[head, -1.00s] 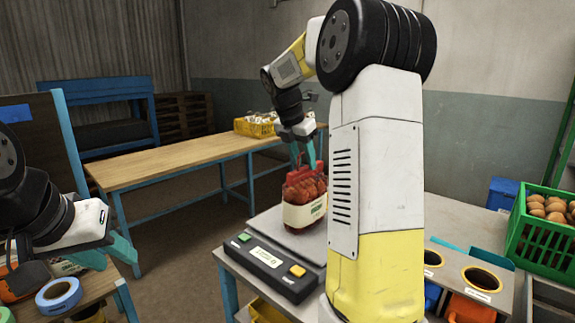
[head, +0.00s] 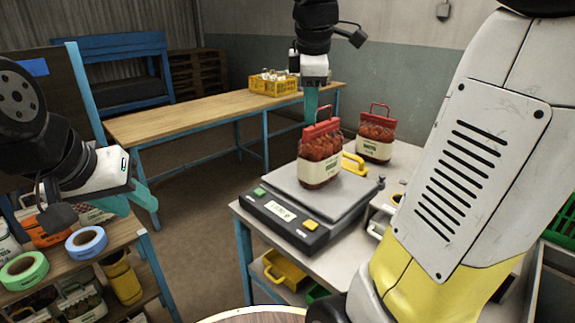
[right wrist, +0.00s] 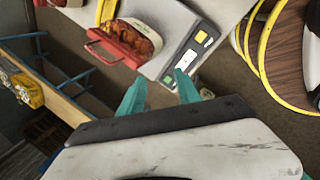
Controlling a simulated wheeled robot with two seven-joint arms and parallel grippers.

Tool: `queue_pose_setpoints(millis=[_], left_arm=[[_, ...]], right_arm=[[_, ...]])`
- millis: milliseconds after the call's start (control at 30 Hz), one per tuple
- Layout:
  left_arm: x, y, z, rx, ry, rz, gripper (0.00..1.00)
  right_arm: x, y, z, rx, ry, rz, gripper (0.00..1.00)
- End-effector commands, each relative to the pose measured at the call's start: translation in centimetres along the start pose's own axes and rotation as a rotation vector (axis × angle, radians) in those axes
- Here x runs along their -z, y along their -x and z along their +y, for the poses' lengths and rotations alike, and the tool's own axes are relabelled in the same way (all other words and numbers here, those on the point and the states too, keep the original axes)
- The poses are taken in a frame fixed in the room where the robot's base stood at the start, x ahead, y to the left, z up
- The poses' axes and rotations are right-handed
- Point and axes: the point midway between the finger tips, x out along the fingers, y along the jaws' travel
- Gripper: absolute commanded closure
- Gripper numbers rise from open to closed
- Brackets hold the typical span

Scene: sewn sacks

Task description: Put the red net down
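A red net (head: 319,160) with a pale label band and red handle stands upright on the scale's plate (head: 288,172). It also shows in the right wrist view (right wrist: 138,36). My right gripper (head: 312,110) is above and just behind the net's handle. In the right wrist view the fingers (right wrist: 161,78) are spread apart with nothing between them, clear of the net. A second red net (head: 376,137) stands on the bench behind the scale. My left gripper (head: 130,200) is at the left, empty, its fingers apart.
A yellow handle (head: 353,163) is beside the net. Tape rolls (head: 86,241) lie on the left shelf table. A wooden table with a yellow crate (head: 273,84) stands behind. A green crate (head: 560,225) is at the right edge. The scale's front has buttons (head: 310,225).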

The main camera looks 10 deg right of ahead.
Motion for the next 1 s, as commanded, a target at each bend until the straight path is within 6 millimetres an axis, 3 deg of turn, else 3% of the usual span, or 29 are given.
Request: queue_pose_setpoints(millis=[33,200,400,600,1000], left_arm=[[0.0,0.0,0.0,0.000,0.000,0.000,0.64],[0.0,0.0,0.0,0.000,0.000,0.000,0.64],[0.0,0.0,0.0,0.000,0.000,0.000,0.64],[0.0,0.0,0.0,0.000,0.000,0.000,0.64],[0.0,0.0,0.0,0.000,0.000,0.000,0.64]], right_arm=[[0.1,0.2,-2.5,-0.011,-0.133,0.041,0.60],[1.1,-0.6,-9.9,-0.003,-0.644,0.193,0.60],[2.1,-2.2,-16.3,0.060,-1.110,0.321,0.60],[2.5,-3.1,-18.5,0.099,-1.294,0.364,0.60],[2.5,-3.2,-18.6,0.101,-1.303,0.364,0.60]])
